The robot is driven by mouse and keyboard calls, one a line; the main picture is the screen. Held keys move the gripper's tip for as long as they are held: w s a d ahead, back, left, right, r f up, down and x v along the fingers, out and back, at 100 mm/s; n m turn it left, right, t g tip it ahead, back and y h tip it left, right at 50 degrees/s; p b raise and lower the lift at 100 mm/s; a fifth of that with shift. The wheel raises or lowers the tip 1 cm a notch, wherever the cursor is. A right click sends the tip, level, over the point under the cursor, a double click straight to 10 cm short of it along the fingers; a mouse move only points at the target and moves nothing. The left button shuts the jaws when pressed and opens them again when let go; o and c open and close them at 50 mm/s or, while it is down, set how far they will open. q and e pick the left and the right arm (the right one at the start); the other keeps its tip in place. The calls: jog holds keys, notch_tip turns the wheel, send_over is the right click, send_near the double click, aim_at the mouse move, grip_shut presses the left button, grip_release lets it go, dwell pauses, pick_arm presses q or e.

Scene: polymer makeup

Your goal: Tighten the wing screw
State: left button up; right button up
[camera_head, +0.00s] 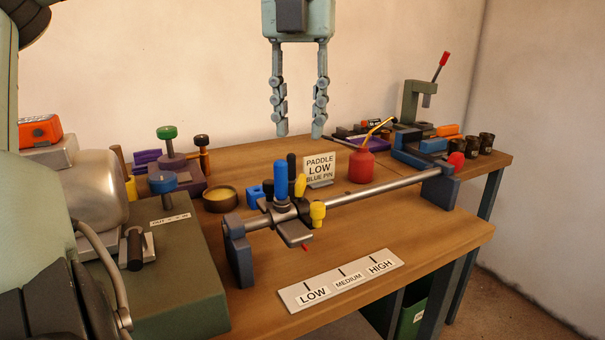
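A metal carriage (285,217) sits on a horizontal steel rail (375,190) toward the rail's left end. It carries an upright blue pin (281,180), a black upright part (291,165) and yellow knobs, one at the front right (318,212). The yellow front knob may be the wing screw; its wings are too small to make out. A red pointer (306,248) sticks out below the carriage. My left gripper (300,131) hangs above and behind the carriage, fingers down, open and empty, apart from everything. My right gripper is not in view.
A LOW/MEDIUM/HIGH scale plate (340,282) lies in front of the rail. A sign reading PADDLE LOW BLUE PIN (320,168) stands behind it, beside a red oil can (361,166). A green machine base (165,265) fills the left. A lever press (417,103) stands at back right.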

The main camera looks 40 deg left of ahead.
aim_at(301, 177)
pick_arm(q)
jog(key=shift+f, duration=0.1)
jog(key=shift+f+n, duration=0.3)
notch_tip(301, 177, down, 5)
jog(key=shift+w+f, duration=0.1)
jog(key=shift+f, duration=1)
grip_shut()
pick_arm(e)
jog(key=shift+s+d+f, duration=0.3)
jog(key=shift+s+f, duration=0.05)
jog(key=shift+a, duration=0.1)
